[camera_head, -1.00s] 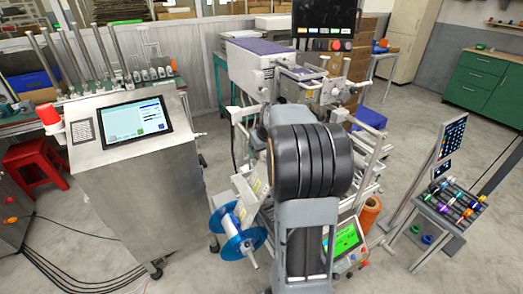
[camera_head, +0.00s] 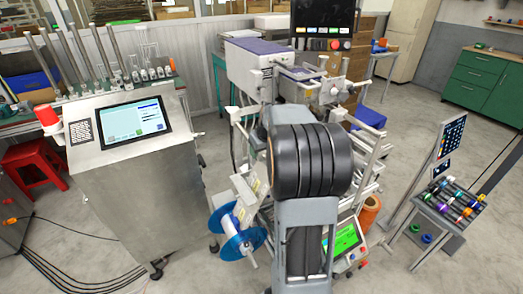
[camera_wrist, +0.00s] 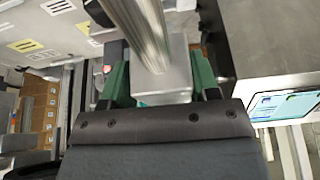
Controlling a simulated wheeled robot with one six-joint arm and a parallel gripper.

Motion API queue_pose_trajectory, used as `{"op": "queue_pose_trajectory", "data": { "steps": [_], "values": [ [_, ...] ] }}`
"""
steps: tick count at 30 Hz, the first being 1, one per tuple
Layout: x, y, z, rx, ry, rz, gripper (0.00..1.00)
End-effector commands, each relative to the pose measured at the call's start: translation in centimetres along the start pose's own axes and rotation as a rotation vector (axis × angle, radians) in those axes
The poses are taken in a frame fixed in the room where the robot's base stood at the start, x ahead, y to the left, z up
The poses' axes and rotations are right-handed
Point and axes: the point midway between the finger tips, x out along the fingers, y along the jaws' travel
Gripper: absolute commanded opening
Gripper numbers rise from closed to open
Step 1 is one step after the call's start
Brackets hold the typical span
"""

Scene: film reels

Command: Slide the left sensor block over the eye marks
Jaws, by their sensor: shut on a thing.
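In the wrist view my gripper (camera_wrist: 160,78) has its green fingers shut on a pale grey block (camera_wrist: 167,84), which looks like the sensor block. A thick metal rod (camera_wrist: 140,25) runs up the picture in front of it. In the head view my dark arm hides the gripper and the block. At the left of the wrist view a pale surface carries a yellow label (camera_wrist: 25,45) and a white label (camera_wrist: 57,6) with dark bars. I cannot tell whether these are the eye marks. A second sensor block cannot be made out.
The white machine with a purple top (camera_head: 257,48) stands behind my arm. A blue reel (camera_head: 238,238) sits at its lower left. A steel cabinet with a screen (camera_head: 135,122) stands to the left.

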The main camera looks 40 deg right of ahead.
Motion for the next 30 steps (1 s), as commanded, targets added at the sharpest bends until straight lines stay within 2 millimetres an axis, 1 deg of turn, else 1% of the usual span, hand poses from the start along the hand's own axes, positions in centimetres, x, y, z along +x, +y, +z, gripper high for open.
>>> {"op": "queue_pose_trajectory", "data": {
  "steps": [1,2,5,9,13,17,25,26,30],
  "values": [
    [0.0,-0.4,0.2,-0.004,-0.003,-0.008,0.13],
    [-0.1,-0.4,0.5,-0.003,-0.002,-0.008,0.13],
    [-0.6,-0.3,2.3,-0.002,-0.002,-0.008,0.13],
    [-1.8,-0.3,5.2,0.000,-0.001,-0.009,0.13],
    [-2.7,-0.3,7.0,-0.001,-0.002,-0.010,0.13],
    [-3.1,-0.4,7.7,-0.001,-0.004,-0.012,0.13],
    [-3.1,-0.5,7.8,-0.002,-0.006,-0.013,0.12],
    [-3.1,-0.5,7.8,-0.002,-0.006,-0.013,0.57],
    [-3.1,-0.3,7.8,0.000,-0.005,-0.011,0.70]
  ]
}}
